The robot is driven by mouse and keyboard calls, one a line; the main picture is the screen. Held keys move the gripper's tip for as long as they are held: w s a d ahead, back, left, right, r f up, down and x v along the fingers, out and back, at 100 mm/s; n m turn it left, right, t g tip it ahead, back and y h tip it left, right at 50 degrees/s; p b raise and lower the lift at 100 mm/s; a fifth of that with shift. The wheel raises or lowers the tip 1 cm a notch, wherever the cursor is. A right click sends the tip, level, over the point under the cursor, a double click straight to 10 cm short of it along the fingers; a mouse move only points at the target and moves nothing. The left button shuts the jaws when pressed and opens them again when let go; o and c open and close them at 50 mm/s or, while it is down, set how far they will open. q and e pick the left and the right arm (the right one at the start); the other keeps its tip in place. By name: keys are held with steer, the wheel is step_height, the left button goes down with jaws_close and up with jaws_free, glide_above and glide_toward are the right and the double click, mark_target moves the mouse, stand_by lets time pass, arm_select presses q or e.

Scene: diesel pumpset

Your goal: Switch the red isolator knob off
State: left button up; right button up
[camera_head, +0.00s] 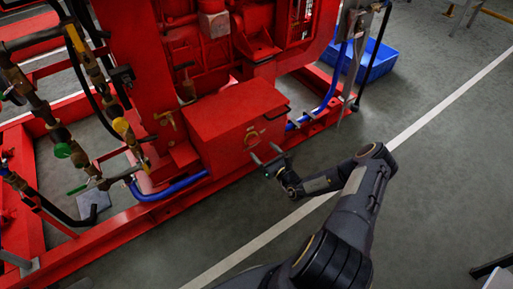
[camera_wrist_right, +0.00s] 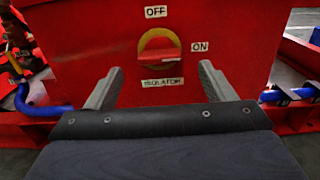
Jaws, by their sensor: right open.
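The isolator knob (camera_wrist_right: 159,59) is a red bar lying level across a yellow disc on the front of a red box. An OFF label (camera_wrist_right: 156,12) is above it, an ON label (camera_wrist_right: 200,47) to its right and an ISOLATOR label (camera_wrist_right: 162,83) below. In the head view the knob (camera_head: 252,137) shows small on the box front (camera_head: 225,125). My right gripper (camera_head: 264,156) is open and empty in front of the box. In the right wrist view its two fingers (camera_wrist_right: 159,88) point at the box, one on each side below the knob, apart from it. My left gripper is not in view.
The red pumpset frame (camera_head: 150,225) runs along the floor below the box. Blue hoses (camera_head: 170,190) leave the box on both sides. Valves and pipes (camera_head: 85,130) stand at the left. A blue crate (camera_head: 362,60) sits behind at the right. The grey floor in front is clear.

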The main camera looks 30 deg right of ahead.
mark_target(256, 142)
steer(key=w, duration=0.3)
steer(key=w+b, duration=0.1)
steer(key=w, duration=0.1)
steer(key=shift+a, duration=0.25)
steer(key=c, duration=1)
